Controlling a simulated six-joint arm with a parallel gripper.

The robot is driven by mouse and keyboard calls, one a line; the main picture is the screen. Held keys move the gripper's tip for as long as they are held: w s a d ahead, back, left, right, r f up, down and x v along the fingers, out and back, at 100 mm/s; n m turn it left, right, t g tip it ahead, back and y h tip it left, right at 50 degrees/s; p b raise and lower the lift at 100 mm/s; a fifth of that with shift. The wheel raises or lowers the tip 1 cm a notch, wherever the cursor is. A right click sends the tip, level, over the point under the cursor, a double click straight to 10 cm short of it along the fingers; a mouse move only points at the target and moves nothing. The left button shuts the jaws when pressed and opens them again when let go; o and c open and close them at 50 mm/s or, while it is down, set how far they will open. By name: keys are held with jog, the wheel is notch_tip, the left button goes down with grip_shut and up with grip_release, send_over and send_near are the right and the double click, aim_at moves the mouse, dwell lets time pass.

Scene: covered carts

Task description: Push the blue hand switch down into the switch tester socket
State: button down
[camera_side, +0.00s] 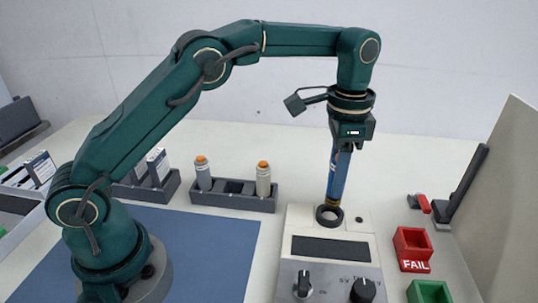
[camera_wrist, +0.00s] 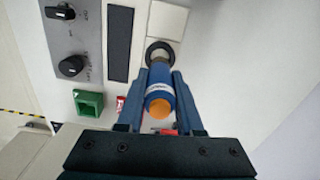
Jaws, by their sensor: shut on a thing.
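The blue hand switch (camera_side: 340,178) hangs nearly upright from my gripper (camera_side: 342,150), its lower end at the dark ring of the socket (camera_side: 329,216) on the tester. Whether its tip is inside the ring or just above it, I cannot tell. In the wrist view the blue hand switch (camera_wrist: 159,88) with its orange end lies between the two fingers of my gripper (camera_wrist: 160,90), which are shut on it. The socket ring (camera_wrist: 160,52) shows just beyond its far end. The light-coloured switch tester (camera_side: 331,240) has a dark display and two knobs.
A grey rack (camera_side: 233,203) holds two pale, orange-topped switches left of the tester. A red FAIL bin (camera_side: 411,250) and a green bin (camera_side: 428,292) stand to the right, with a red-handled clamp (camera_side: 424,204) behind.

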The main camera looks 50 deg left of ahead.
jog(key=shift+f, duration=0.65)
jog(key=shift+f, duration=2.05)
dwell(0.7)
jog(key=shift+c, duration=2.4)
grip_release()
jog(key=shift+r, duration=2.55)
